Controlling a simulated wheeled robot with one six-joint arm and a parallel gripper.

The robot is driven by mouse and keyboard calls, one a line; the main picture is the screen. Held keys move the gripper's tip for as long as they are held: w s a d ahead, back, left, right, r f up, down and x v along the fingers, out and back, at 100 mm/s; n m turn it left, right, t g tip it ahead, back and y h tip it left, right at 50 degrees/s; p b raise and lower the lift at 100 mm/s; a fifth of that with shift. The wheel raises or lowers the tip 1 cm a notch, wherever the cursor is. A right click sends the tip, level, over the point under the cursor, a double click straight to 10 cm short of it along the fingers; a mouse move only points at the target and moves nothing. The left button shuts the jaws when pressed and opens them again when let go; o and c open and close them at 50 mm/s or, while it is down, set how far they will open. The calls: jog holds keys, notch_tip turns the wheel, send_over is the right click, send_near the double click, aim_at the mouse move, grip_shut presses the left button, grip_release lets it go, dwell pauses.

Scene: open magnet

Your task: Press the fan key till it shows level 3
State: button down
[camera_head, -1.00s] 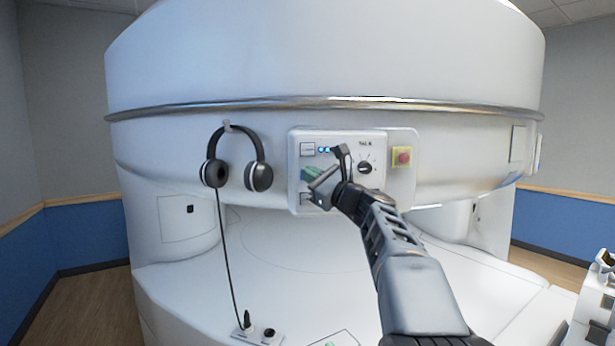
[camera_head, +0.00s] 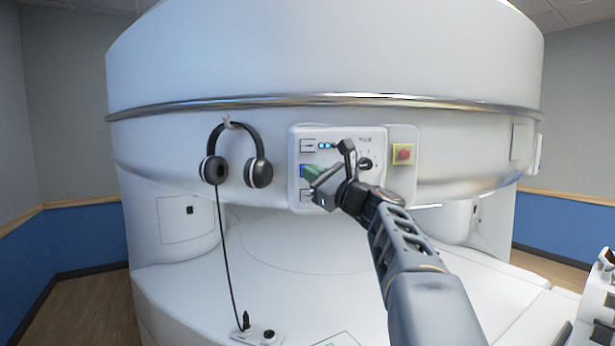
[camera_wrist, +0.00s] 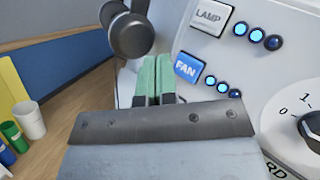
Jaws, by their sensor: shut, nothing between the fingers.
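The fan key (camera_wrist: 187,66) is a blue-lit square labelled FAN in the wrist view. Its small lights (camera_wrist: 222,87) sit to its right; at least two glow blue, and I cannot tell for sure how bright the third is. In the head view a blue edge of the key (camera_head: 303,171) shows left of my fingertips. My gripper (camera_wrist: 155,70) has green fingers shut together with nothing between them. The fingertips are just left of the key in the wrist view. In the head view my gripper (camera_head: 312,172) is in front of the panel; it looks apart from the key.
The lamp key (camera_wrist: 210,17) is above the fan key, with its own blue lights. A dial (camera_head: 365,163) and a red button on yellow (camera_head: 402,154) are to the right. Headphones (camera_head: 238,158) hang left of the panel (camera_head: 297,135), their cord running down.

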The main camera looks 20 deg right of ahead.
jog(key=shift+s+a+b, duration=0.25)
jog(key=shift+s, duration=0.45)
jog(key=shift+s+a+b, duration=0.25)
jog(key=shift+s, duration=0.4)
jog(key=shift+f, duration=0.1)
dwell(1.4)
jog(key=s+a+f+n+g+h, duration=0.1)
jog(key=s+a+f+n+g, duration=0.25)
jog(key=a+f+n, duration=0.45)
jog(key=s+a+f+n+g+h, duration=0.1)
jog(key=s+a+f+n+g, duration=0.3)
jog(key=f, duration=0.8)
jog(key=s+f+n+g+h, duration=0.3)
jog(key=s+f+n, duration=0.3)
jog(key=f, duration=0.4)
jog(key=s+d+f+n+g+h, duration=0.1)
jog(key=s+f+n+g+h, duration=0.2)
jog(key=f, duration=0.7)
jog(key=s+n+g, duration=0.2)
jog(key=s+n, duration=0.1)
jog(key=n, duration=0.1)
jog(key=shift+s+d+n+h, duration=0.2)
jog(key=shift+d+n+h, duration=0.1)
jog(key=shift+n+h, duration=0.1)
jog(key=shift+d, duration=0.1)
